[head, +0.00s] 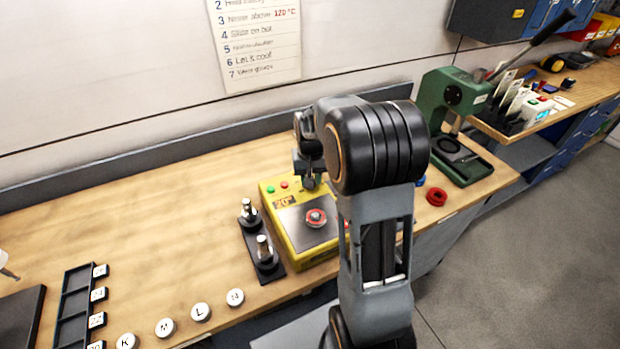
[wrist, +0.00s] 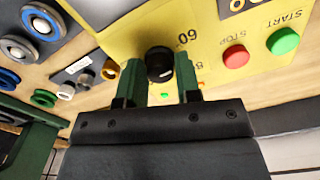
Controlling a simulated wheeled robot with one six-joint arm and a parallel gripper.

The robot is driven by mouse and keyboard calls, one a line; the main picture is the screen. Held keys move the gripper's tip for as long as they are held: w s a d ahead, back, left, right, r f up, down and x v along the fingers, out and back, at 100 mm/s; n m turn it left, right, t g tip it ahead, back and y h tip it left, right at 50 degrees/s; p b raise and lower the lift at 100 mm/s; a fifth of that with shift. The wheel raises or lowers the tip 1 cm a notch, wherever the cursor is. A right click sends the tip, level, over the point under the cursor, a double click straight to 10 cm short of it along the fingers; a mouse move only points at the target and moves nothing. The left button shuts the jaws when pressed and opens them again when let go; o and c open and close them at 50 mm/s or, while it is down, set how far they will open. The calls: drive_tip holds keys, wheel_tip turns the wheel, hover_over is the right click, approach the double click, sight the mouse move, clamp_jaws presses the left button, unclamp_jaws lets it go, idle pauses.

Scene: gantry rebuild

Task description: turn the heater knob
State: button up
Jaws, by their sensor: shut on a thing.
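The yellow heater (head: 273,212) stands on the bench, with a display reading about 20° and a metal plate carrying a red ring-shaped part (head: 316,217). In the wrist view its black knob (wrist: 159,60) sits on the yellow panel, by the printed numbers 60 and 80. My gripper (wrist: 159,76) is shut on the knob, with one green finger on each side. In the head view my gripper (head: 310,180) is over the heater's back right part, and my arm hides the knob.
The red stop button (wrist: 235,56) and green start button (wrist: 283,41) are right of the knob in the wrist view. A black stand with metal pegs (head: 265,262) is left of the heater. A green press (head: 445,110) stands right. The bench's left middle is clear.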

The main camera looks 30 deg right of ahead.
drive_tip(key=m, duration=0.6)
drive_tip(key=shift+b, duration=0.4)
drive_tip(key=m, duration=0.5)
drive_tip(key=shift+m, duration=0.3)
drive_tip(key=o, duration=0.9)
wheel_tip(320, 180, up, 14)
drive_tip(key=b, duration=0.1)
drive_tip(key=shift+f, duration=0.1)
idle(0.6)
